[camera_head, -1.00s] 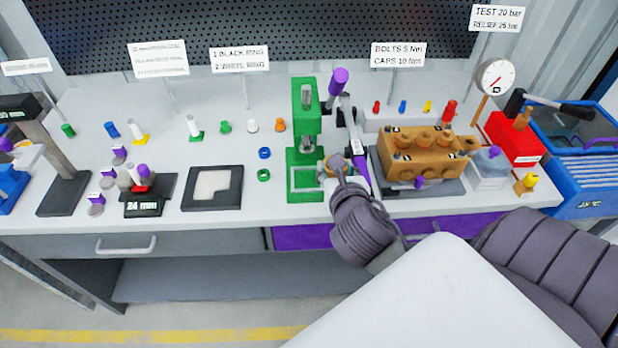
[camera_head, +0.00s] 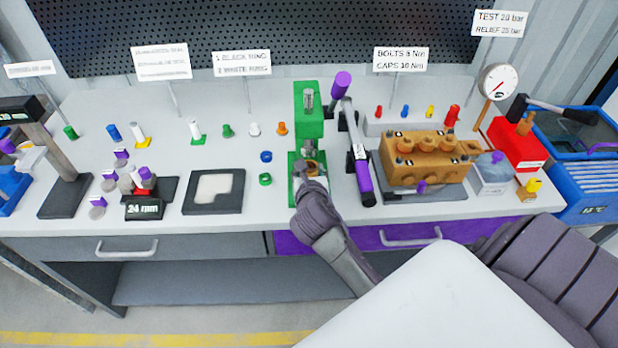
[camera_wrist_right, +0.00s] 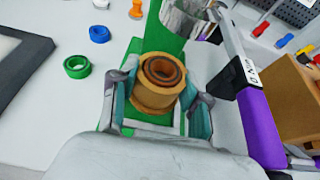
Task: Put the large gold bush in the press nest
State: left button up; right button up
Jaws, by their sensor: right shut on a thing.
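The large gold bush (camera_wrist_right: 155,98) stands upright, its round opening facing up, in the right wrist view. My right gripper (camera_wrist_right: 158,90) is shut on its sides, one finger on each side. In the head view the gripper (camera_head: 311,179) and the bush (camera_head: 314,168) are at the base of the green press (camera_head: 309,124), below its ram. The press base also shows under the bush in the right wrist view (camera_wrist_right: 140,58). The press nest is hidden by the bush and fingers, so I cannot tell whether the bush is seated or just above it. My left gripper is not in view.
A purple-handled lever (camera_head: 361,172) stands close on the right of the press. Beyond it is the gold pump block (camera_head: 425,160). Blue (camera_head: 266,156) and green (camera_head: 265,179) rings lie left of the press, near a black tray (camera_head: 214,204).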

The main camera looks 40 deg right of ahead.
jog(key=shift+f, duration=1.05)
jog(key=shift+f, duration=0.1)
jog(key=o, duration=1.3)
jog(key=shift+f, duration=0.1)
jog(key=shift+r, duration=0.2)
jog(key=v, duration=1.2)
jog(key=shift+s, duration=0.1)
jog(key=shift+f, duration=0.1)
